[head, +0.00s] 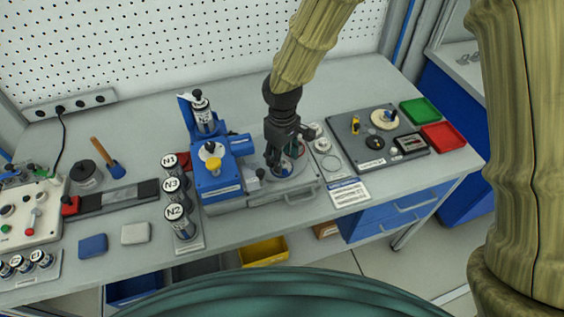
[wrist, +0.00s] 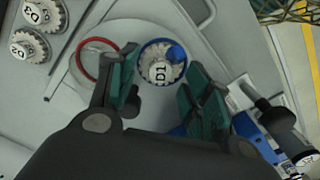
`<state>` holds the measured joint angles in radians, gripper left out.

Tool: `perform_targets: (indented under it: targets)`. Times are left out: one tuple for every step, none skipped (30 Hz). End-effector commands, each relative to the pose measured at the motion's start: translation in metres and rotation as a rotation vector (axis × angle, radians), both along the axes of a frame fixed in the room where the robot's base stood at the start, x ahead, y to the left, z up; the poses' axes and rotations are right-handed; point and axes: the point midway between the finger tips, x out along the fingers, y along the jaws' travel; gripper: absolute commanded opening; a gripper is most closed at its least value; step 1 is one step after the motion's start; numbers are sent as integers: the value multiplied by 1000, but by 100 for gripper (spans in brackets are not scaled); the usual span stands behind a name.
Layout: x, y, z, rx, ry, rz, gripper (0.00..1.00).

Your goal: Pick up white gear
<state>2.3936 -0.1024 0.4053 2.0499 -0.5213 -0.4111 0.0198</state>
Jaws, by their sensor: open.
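A white gear (wrist: 160,73) with a dark mark on its hub sits inside a blue ring in the wrist view, on a round pale plate. My gripper (wrist: 160,85) is open, its green-padded fingers to either side of the gear in that picture. Contact between fingers and gear cannot be made out. In the head view my gripper (head: 284,158) points down over the grey fixture (head: 292,196) beside the blue machine. The gear is mostly hidden there behind the fingers. Two more whitish gears (wrist: 45,13) (wrist: 28,43) lie at the upper left of the wrist view.
A red ring (wrist: 82,62) lies left of the blue one. The blue machine (head: 221,182) stands close on the left of my gripper. A dark panel (head: 350,150) and green (head: 419,111) and red (head: 444,136) trays are to the right.

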Motion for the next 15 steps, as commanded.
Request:
perform_targets:
  targets:
    - [0, 1, -4, -1, 1, 2, 49]
    - [0, 1, -7, -1, 1, 2, 49]
    - [0, 1, -10, -1, 0, 2, 49]
    - [0, 0, -12, -1, 0, 2, 49]
    - [0, 0, -14, -1, -1, 1, 49]
    - [0, 0, -15, -1, -1, 1, 49]
    - [0, 0, -16, 0, -1, 1, 49]
    - [0, 0, -17, 0, -1, 1, 49]
    - [0, 0, -17, 0, -1, 1, 49]
    - [0, 0, -18, 0, -1, 1, 49]
    - [0, 0, -18, 0, -1, 1, 49]
    - [0, 0, -18, 1, -2, 1, 49]
    - [0, 0, -18, 0, -1, 1, 49]
    - [0, 0, -18, 0, -1, 1, 49]
    - [0, 0, -18, 0, -1, 1, 47]
